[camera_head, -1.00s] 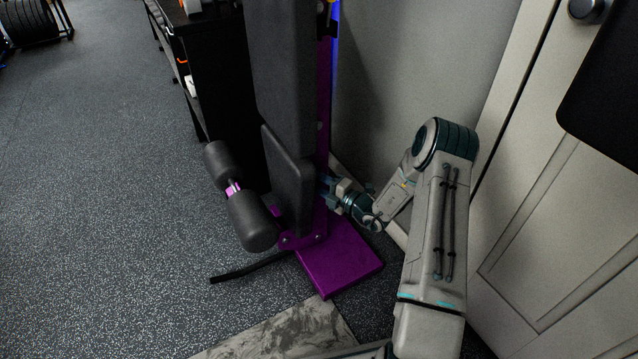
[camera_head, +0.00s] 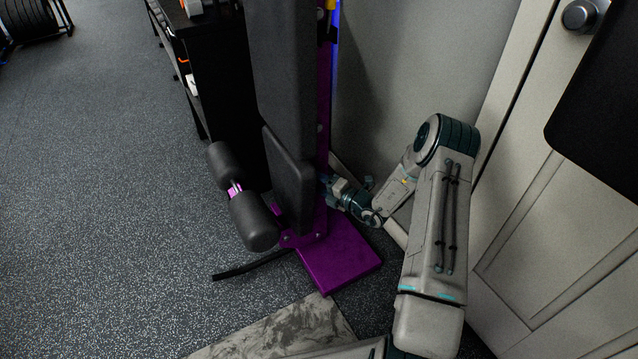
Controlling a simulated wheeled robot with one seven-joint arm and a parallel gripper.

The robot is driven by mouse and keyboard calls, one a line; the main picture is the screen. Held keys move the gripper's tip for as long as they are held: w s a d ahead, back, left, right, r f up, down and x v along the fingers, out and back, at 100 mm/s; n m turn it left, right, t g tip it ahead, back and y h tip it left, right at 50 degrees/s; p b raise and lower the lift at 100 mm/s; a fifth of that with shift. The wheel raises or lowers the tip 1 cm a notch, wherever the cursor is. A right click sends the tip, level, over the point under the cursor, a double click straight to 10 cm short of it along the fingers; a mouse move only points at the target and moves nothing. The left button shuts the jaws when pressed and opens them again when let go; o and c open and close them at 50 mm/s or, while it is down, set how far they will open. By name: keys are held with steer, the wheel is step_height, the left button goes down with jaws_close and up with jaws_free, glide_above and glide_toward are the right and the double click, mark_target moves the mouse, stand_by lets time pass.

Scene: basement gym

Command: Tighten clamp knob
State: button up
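The exercise bench (camera_head: 283,80) stands folded upright, with a black padded back, a purple frame and a purple base plate (camera_head: 340,258). Foam rollers (camera_head: 254,222) stick out at its lower left. My gripper (camera_head: 327,186) is at the right side of the purple upright, low down behind the lower pad's edge. Its fingertips are small, dark and partly hidden against the frame. The clamp knob cannot be made out; it may be hidden by the gripper or the pad. I cannot tell whether the fingers are shut on anything.
A grey wall (camera_head: 415,70) and a panelled door (camera_head: 560,200) with a round knob (camera_head: 579,15) stand close on the right. A black shelf (camera_head: 222,90) is behind the bench. Speckled floor (camera_head: 110,180) is clear on the left.

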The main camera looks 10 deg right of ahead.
steer(key=p+v, duration=0.4)
steer(key=v, duration=0.9)
steer(key=shift+s+d, duration=0.2)
steer(key=shift+s, duration=0.1)
